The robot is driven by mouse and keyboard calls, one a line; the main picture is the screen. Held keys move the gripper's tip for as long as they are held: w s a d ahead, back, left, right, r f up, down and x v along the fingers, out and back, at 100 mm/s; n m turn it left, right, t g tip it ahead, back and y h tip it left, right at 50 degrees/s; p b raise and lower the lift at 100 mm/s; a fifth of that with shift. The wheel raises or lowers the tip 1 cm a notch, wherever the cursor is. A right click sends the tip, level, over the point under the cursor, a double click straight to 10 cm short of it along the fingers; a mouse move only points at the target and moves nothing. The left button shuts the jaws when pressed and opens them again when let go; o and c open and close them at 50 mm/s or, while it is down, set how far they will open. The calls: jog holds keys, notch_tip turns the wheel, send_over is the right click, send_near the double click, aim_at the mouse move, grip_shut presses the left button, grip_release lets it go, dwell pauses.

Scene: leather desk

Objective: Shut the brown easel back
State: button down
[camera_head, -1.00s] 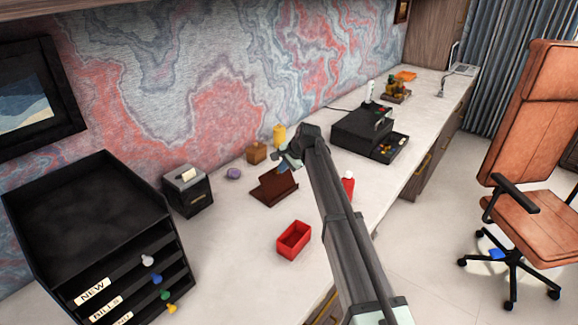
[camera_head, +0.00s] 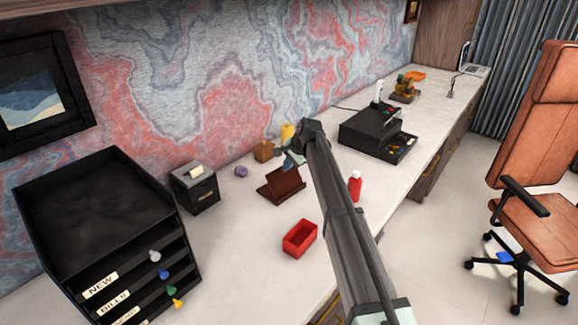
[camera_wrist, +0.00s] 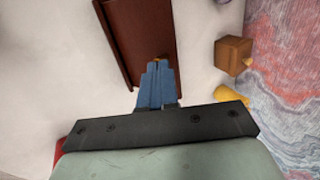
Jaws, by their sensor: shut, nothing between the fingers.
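The brown easel (camera_head: 282,188) stands on the desk with its panel tilted up from a flat base. In the wrist view its dark red-brown panel (camera_wrist: 138,28) fills the top middle. My gripper (camera_head: 290,160) is at the easel's upper back edge in the head view. In the wrist view its blue fingers (camera_wrist: 157,72) are together and empty, overlapping the panel's near end. I cannot tell whether they touch it. My arm hides the space right of the easel.
Near the easel are a wooden cube (camera_head: 263,151), a yellow object (camera_head: 288,132), a purple object (camera_head: 241,171), a red bin (camera_head: 300,238) and a red bottle (camera_head: 355,185). A black box (camera_head: 195,188) and a tray stack (camera_head: 95,215) stand left.

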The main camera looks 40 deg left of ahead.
jog(key=shift+a, duration=0.15)
jog(key=shift+w+a+f+h, duration=0.15)
jog(key=shift+a+h, duration=0.75)
jog(key=shift+a, duration=0.1)
jog(key=a+f+h, duration=0.2)
jog(key=a, duration=0.1)
jog(key=a+h, duration=0.1)
jog(key=a, duration=0.1)
jog(key=shift+w+f+h, duration=0.25)
jog(key=shift+f+h, duration=0.15)
jog(key=shift+a+f, duration=0.7)
jog(key=shift+f, duration=0.2)
jog(key=shift+a+f, duration=0.65)
jog(key=shift+f, duration=0.25)
